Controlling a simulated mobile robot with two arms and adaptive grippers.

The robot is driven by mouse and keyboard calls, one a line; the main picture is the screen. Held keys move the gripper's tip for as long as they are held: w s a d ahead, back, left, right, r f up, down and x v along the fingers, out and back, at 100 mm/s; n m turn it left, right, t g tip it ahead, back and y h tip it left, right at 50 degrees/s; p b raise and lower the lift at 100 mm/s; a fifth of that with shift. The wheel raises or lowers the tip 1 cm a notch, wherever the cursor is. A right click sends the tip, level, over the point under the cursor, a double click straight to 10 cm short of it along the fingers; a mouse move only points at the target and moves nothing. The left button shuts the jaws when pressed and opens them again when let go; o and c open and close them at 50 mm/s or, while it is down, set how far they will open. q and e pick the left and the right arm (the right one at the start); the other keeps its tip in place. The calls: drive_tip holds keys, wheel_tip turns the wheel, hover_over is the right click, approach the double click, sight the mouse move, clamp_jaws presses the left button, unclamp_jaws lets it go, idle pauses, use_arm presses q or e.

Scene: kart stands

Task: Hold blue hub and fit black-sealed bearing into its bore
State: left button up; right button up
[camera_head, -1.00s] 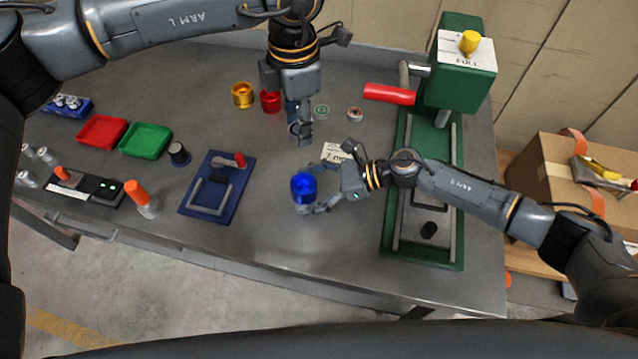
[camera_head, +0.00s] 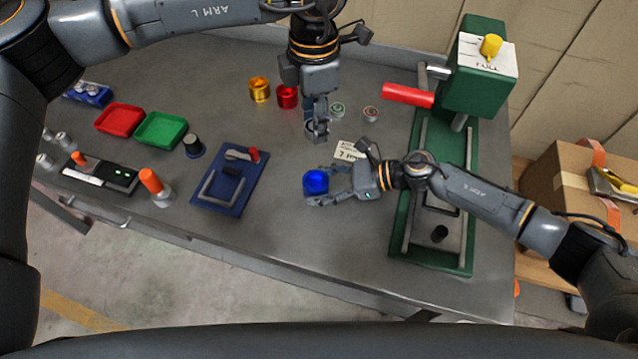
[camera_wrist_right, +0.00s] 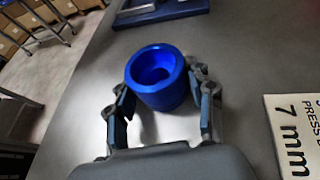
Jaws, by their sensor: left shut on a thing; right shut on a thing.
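The blue hub (camera_head: 316,182) is in my right gripper (camera_head: 327,192) over the front middle of the bench. In the right wrist view the hub (camera_wrist_right: 158,98) is between the two fingers of my right gripper (camera_wrist_right: 160,88), its open bore facing up and empty. My left gripper (camera_head: 318,136) points down, behind the hub and apart from it. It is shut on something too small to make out. I cannot pick out the black-sealed bearing; no such bearing shows loose on the bench.
A green-marked bearing (camera_head: 337,110) and a red-marked bearing (camera_head: 370,114) lie behind. Gold (camera_head: 259,90) and red (camera_head: 287,96) hubs stand farther back. The green press (camera_head: 399,230) is at right, a blue fixture (camera_head: 230,184) at left. A "7 mm" card (camera_head: 347,150) lies close by.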

sight(315, 182)
use_arm(q)
wheel_tip(315, 182, down, 12)
drive_tip(key=m, duration=0.3)
drive_tip(key=shift+f, duration=0.2)
drive_tip(key=shift+f, duration=0.25)
drive_tip(key=shift+f, duration=1.4)
drive_tip(key=shift+r, duration=0.3)
drive_tip(key=o, duration=1.3)
